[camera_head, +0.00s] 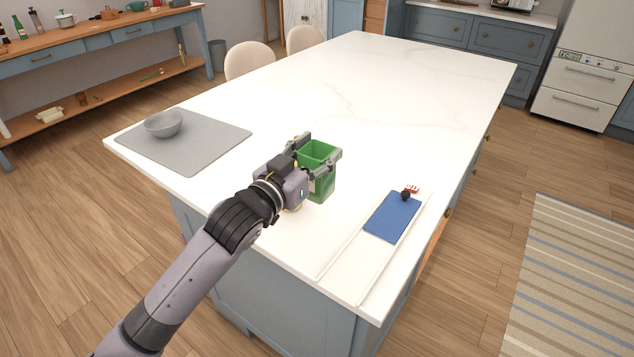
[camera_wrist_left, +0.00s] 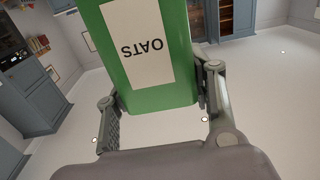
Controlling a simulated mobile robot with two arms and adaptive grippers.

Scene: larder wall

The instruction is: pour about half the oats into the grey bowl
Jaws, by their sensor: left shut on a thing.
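A green open-topped box (camera_head: 322,182) stands upright at the near part of the white island. In the left wrist view the box (camera_wrist_left: 178,88) shows a pale label reading OATS. My left gripper (camera_head: 318,145) is shut on this oats box, one finger on each side. How full the box is cannot be seen. The grey bowl (camera_head: 164,124) sits on a grey mat (camera_head: 205,146) at the island's left end, well to the left of the box. The bowl's inside looks empty from here. My right gripper is in neither view.
A blue board (camera_head: 392,216) between pale rails lies right of the box, with a small dark knob (camera_head: 405,195) and a red-and-white item (camera_head: 412,188) at its far end. The white island top (camera_head: 380,90) is clear behind the box. Two chairs stand beyond its far-left edge.

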